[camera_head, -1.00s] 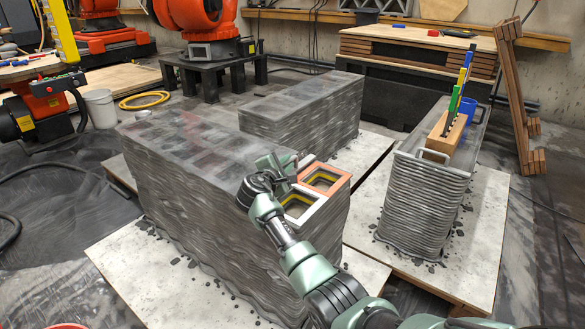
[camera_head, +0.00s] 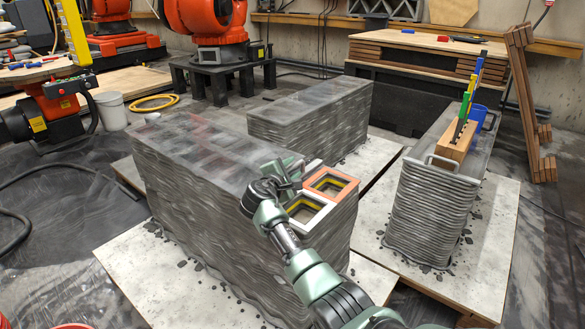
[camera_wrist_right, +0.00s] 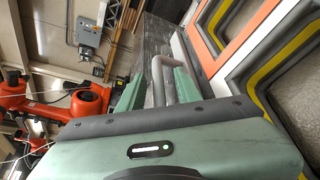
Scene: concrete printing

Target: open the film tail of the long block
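The long block (camera_head: 210,215) is a grey layered concrete block, with hazy see-through film (camera_head: 205,150) over most of its top. At its near right end, a white frame (camera_head: 325,213) and an orange frame (camera_head: 348,190) lie uncovered. My right gripper (camera_head: 291,170) is at the film's edge beside these frames. In the right wrist view, its green fingers (camera_wrist_right: 158,88) sit on either side of a grey loop handle (camera_wrist_right: 157,72) and appear shut on it. The exact contact is partly hidden. My left gripper is not in view.
A second grey block (camera_head: 315,115) stands behind. At the right, a layered block (camera_head: 430,215) carries a tray with a wooden holder (camera_head: 457,140) of coloured tools. Pale boards (camera_head: 470,265) lie under the blocks. An orange robot (camera_head: 205,20) stands at the back.

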